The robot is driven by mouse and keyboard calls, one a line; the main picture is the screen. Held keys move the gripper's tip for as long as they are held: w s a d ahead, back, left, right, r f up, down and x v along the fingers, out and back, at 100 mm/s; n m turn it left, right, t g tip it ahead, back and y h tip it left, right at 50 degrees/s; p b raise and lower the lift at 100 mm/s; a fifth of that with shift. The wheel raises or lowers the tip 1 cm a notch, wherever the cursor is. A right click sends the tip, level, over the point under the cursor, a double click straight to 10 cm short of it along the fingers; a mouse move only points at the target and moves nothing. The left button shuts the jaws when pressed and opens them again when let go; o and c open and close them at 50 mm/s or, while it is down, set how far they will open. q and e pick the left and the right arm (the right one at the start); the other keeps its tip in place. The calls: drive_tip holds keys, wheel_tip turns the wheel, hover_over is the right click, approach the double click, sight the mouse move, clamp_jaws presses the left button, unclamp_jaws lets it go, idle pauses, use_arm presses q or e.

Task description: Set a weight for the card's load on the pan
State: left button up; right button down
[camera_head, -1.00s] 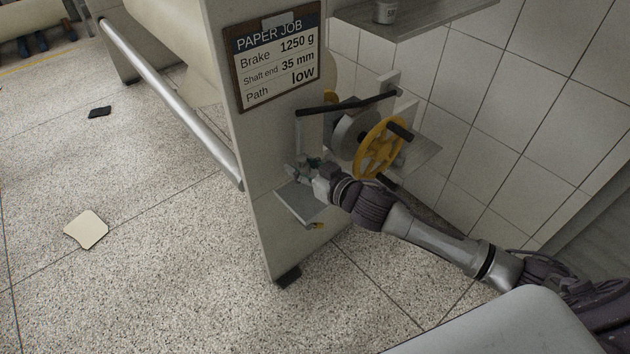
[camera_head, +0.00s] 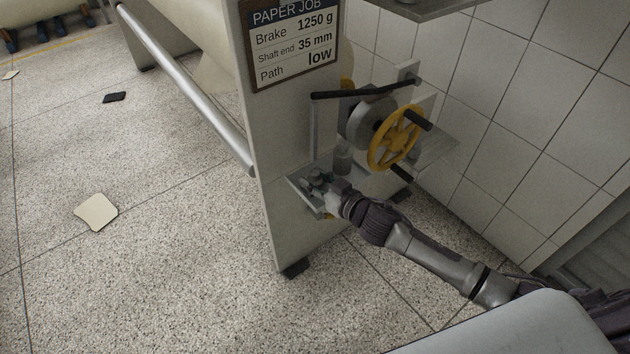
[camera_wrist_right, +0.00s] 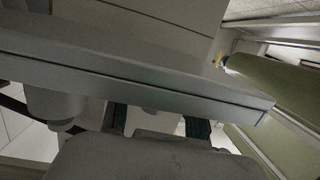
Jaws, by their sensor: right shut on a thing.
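The card (camera_head: 293,45) on the machine's side panel reads Brake 1250 g, Shaft end 35 mm, Path low. A flat grey plate (camera_head: 297,182), apparently the pan, sits low beside the panel below a thin upright rod (camera_head: 314,130). A grey cylindrical weight (camera_head: 343,160) stands upright just behind my right gripper (camera_head: 322,182). My right gripper is over the plate, shut on a small grey object, apparently a weight (camera_head: 316,174), mostly hidden by the fingers. In the right wrist view its green-padded fingers (camera_wrist_right: 157,124) show beyond a grey slab. My left gripper is out of view.
A black lever (camera_head: 365,91) runs above a yellow handwheel (camera_head: 396,138) with dark handles, close to the right of my gripper. A tiled wall (camera_head: 500,110) stands behind. A shelf (camera_head: 440,8) is overhead. The speckled floor holds a pale sheet (camera_head: 96,212) and a dark flat object (camera_head: 114,97).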

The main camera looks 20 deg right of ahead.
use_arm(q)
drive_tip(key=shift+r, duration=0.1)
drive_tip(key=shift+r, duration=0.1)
use_arm(e)
drive_tip(key=c, duration=1)
unclamp_jaws()
